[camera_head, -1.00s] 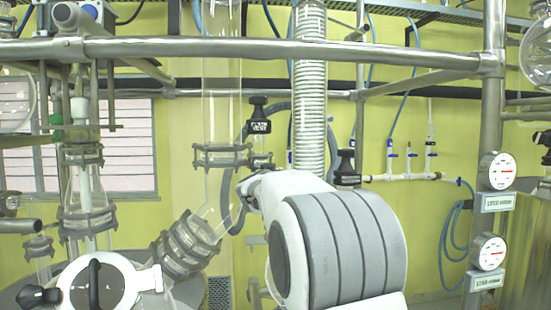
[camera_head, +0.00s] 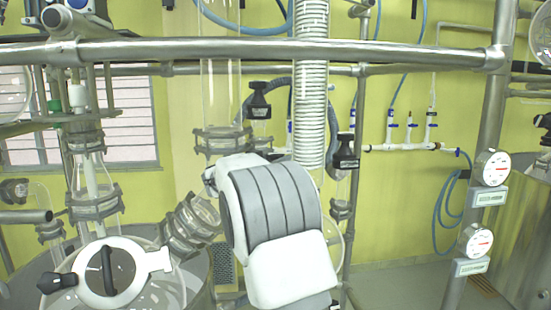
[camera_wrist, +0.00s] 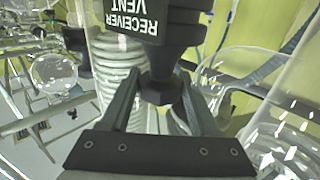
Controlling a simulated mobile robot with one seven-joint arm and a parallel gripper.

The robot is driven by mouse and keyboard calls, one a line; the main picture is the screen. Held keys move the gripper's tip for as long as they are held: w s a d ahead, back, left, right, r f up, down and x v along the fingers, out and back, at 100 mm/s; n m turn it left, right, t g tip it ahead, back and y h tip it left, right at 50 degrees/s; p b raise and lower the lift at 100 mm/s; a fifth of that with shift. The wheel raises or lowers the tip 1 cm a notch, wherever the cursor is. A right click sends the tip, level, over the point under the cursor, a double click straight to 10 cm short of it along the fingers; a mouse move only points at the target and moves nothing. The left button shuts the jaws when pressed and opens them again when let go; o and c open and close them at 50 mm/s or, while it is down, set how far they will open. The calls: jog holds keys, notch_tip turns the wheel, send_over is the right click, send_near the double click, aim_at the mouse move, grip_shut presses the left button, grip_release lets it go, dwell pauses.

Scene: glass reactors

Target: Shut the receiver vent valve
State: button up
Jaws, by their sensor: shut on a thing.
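In the head view my wrist hides the gripper. Two black valve handles show there: one (camera_head: 259,100) left of the coiled tube and one (camera_head: 346,152) right of it. Their labels are too small to read now, so I cannot tell from that view which one I hold.
The white coiled tube (camera_head: 311,80) stands close to my arm. A steel rail (camera_head: 400,52) crosses above. Glass vessels and clamps crowd the left. Two gauges (camera_head: 492,168) hang on the right post. In the wrist view clear glass (camera_wrist: 285,110) is close on the right.

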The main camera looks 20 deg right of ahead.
dwell(0.4)
jog(key=o, duration=1.1)
jog(key=b+v, duration=0.4)
jog(key=v, duration=1.3)
jog(key=shift+a, duration=0.2)
